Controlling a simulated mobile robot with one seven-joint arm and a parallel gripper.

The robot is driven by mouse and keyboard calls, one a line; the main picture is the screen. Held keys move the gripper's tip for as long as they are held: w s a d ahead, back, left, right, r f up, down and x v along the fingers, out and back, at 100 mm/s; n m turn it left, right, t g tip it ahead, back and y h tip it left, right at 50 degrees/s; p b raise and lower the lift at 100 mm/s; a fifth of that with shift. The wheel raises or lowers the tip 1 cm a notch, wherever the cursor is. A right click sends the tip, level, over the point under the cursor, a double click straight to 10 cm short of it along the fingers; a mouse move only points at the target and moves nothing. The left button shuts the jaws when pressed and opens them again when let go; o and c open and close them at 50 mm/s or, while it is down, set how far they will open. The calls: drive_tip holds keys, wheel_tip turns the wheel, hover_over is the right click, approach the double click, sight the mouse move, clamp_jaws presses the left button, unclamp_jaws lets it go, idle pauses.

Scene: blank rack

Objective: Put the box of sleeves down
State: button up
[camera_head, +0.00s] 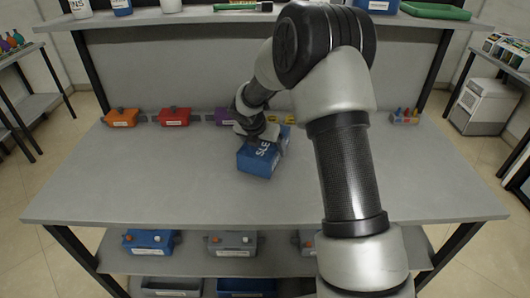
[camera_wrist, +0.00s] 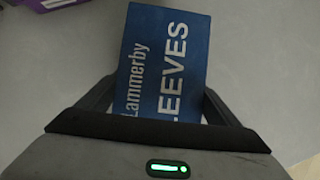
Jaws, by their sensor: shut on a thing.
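The box of sleeves (camera_head: 257,160) is a blue box with white lettering, on or just over the middle of the grey tabletop (camera_head: 130,185); I cannot tell whether its underside touches. In the wrist view the box (camera_wrist: 160,50) reads "Lammerby" and "LEEVES" and sits between the two dark fingers. My gripper (camera_head: 268,136) is shut on the box from above and behind, its fingers partly hidden by the wrist in the head view. The wrist view shows the gripper (camera_wrist: 155,105) with a finger along each side of the box.
The table's left and front are clear. A shelf above holds bottles.

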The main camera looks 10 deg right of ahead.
wheel_tip(320, 180, down, 2)
drive_tip(key=shift+w+f, duration=0.1)
drive_tip(key=o, duration=0.9)
drive_tip(key=shift+f, duration=0.1)
drive_tip(key=o, duration=0.3)
